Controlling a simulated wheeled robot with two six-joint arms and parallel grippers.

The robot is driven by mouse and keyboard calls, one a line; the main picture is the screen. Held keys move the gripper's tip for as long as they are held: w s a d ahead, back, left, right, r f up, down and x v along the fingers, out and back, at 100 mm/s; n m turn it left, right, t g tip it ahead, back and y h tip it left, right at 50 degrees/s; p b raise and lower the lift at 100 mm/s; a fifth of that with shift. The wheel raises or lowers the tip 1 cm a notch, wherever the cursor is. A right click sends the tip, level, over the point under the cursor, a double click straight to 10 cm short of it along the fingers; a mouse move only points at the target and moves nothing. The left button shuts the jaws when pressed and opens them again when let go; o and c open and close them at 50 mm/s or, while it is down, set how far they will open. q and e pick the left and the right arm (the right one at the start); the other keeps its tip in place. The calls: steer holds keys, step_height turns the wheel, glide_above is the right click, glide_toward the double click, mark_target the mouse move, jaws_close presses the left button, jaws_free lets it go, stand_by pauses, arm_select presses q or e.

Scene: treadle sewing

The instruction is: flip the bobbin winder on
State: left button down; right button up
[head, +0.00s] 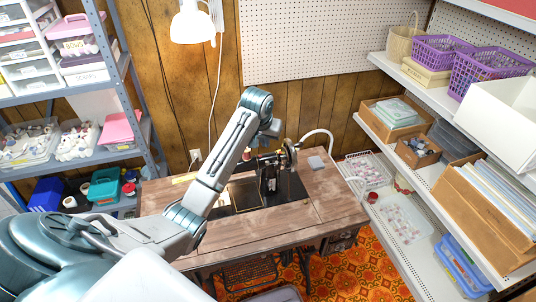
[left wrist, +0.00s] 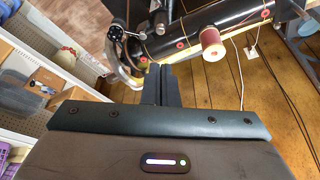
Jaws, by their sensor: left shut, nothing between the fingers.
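The black sewing machine (head: 268,162) stands on the wooden table, partly hidden behind my left arm in the head view. Its handwheel (head: 290,152) is at its right end. In the left wrist view the machine's black arm (left wrist: 180,42) crosses the top, with a pinkish thread spool (left wrist: 211,45) on it. A small dark round part (left wrist: 115,32), perhaps the bobbin winder, shows near the machine's wheel end; its position is unclear. My left gripper (left wrist: 160,70) is shut and empty, its tips close to the machine; I cannot tell if they touch. It also shows above the machine in the head view (head: 270,130).
A white lamp (head: 192,25) hangs above. Shelves with boxes and baskets (head: 490,70) stand at the right, a blue-grey rack (head: 133,75) at the left. A pegboard (head: 310,40) is behind.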

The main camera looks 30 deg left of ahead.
arm_select(q)
steer(key=p, duration=0.3)
glide_above(270, 160)
steer(key=s, duration=0.2)
step_height(270, 160, down, 8)
steer(key=shift+w+d+f, duration=0.15)
steer(key=shift+w+f, duration=0.1)
steer(key=shift+f, duration=0.5)
